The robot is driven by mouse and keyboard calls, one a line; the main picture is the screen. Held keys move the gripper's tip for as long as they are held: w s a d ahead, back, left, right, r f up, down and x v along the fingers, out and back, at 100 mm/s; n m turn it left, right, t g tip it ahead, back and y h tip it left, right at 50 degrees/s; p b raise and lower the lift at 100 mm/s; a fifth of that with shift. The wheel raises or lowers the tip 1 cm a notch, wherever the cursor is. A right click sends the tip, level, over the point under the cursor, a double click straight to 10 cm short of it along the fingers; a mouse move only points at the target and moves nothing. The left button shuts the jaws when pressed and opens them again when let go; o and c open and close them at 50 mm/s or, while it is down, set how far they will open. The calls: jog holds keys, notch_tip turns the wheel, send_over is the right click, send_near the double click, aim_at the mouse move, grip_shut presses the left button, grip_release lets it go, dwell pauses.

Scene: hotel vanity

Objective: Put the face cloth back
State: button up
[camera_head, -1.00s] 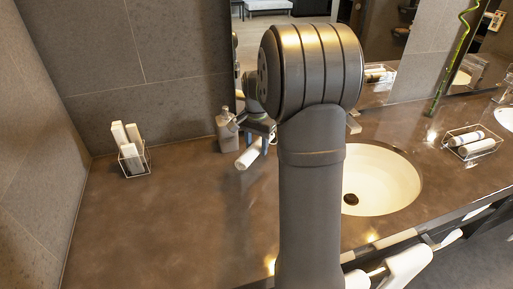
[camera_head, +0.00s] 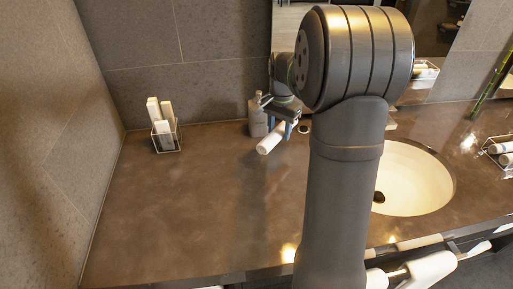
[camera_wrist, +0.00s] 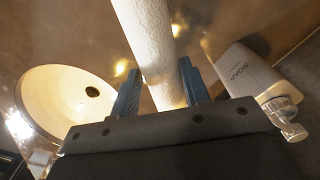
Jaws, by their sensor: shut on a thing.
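My gripper (camera_wrist: 160,66) is shut on a white rolled face cloth (camera_wrist: 150,35), which sticks out between its blue-grey fingers in the wrist view. In the head view the cloth (camera_head: 270,138) shows as a small tilted white roll below my gripper (camera_head: 281,118), beside the soap bottle. It appears held above the brown counter, but the gap is hard to judge. A wire basket (camera_head: 488,154) with white rolls in it is at the right edge, partly cut off.
A pale soap bottle (camera_head: 257,120) stands close to my gripper; it also shows in the wrist view (camera_wrist: 242,68). A round sink (camera_head: 420,180) is to the right. A wire holder (camera_head: 166,147) with upright white items stands at the back left. The left counter is clear.

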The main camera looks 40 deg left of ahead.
jog(key=a+f, duration=0.1)
jog(key=a, duration=0.1)
jog(key=s+a+f, duration=0.1)
jog(key=a+f, duration=0.1)
jog(key=a, duration=0.1)
jog(key=s+a+f, duration=0.1)
jog(key=a+f, duration=0.1)
jog(key=a, duration=0.1)
jog(key=shift+s+a+f, duration=0.15)
jog(key=shift+a, duration=0.1)
jog(key=shift+f, duration=2)
jog(key=o, duration=0.9)
jog(key=shift+f, duration=0.15)
jog(key=shift+o, duration=0.2)
notch_tip(320, 180, up, 12)
